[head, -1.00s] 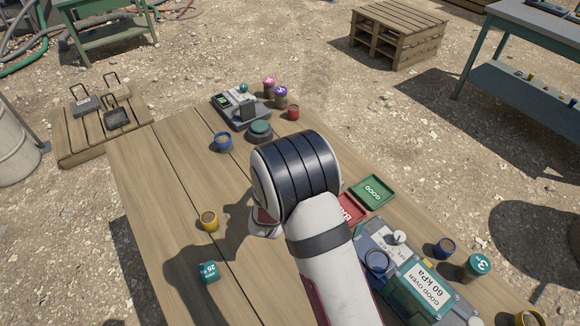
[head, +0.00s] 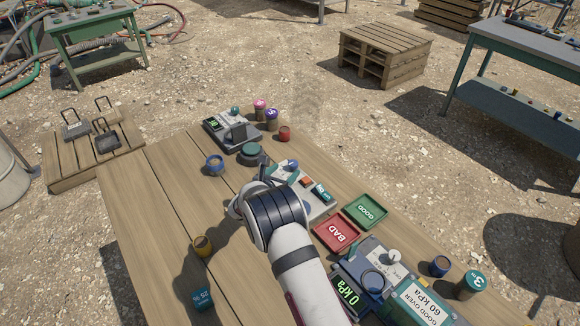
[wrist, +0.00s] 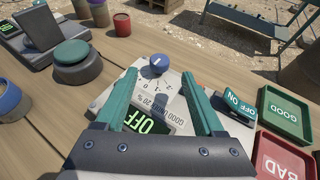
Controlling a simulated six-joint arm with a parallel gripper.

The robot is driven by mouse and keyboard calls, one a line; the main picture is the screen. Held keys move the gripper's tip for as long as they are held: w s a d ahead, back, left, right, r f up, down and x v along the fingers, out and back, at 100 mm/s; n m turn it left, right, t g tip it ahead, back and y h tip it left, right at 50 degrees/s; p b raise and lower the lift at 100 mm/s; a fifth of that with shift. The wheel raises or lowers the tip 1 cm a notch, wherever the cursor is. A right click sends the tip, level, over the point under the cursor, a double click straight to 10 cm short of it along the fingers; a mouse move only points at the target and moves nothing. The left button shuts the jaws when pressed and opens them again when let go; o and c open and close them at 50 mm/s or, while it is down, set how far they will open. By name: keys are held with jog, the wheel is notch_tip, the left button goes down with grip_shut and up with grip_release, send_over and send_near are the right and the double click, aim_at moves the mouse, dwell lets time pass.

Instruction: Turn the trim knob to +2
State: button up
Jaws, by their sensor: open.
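The blue trim knob (wrist: 159,63) sits at the far end of a light grey panel (wrist: 168,90), with scale marks and small numbers beside it. A pale mark shows on its top, but I cannot tell which number it points to. My gripper (wrist: 160,75) is open and empty, with its two green fingers over the panel, left and right of the knob in the wrist view. I see no contact with the knob. In the head view the knob (head: 290,165) shows beyond my wrist, which hides part of the panel (head: 318,205).
The panel has a green-lit display (wrist: 148,122) reading OFF and an ON/OFF rocker (wrist: 239,107). Green GOOD (head: 366,211) and red BAD (head: 337,232) trays lie to the right. A dark-green button (wrist: 76,60) and blue cup (wrist: 9,99) stand left.

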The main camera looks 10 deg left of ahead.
aim_at(292, 165)
jog(key=x, duration=0.5)
jog(key=shift+w+f, duration=0.1)
jog(key=shift+f, duration=0.05)
grip_shut()
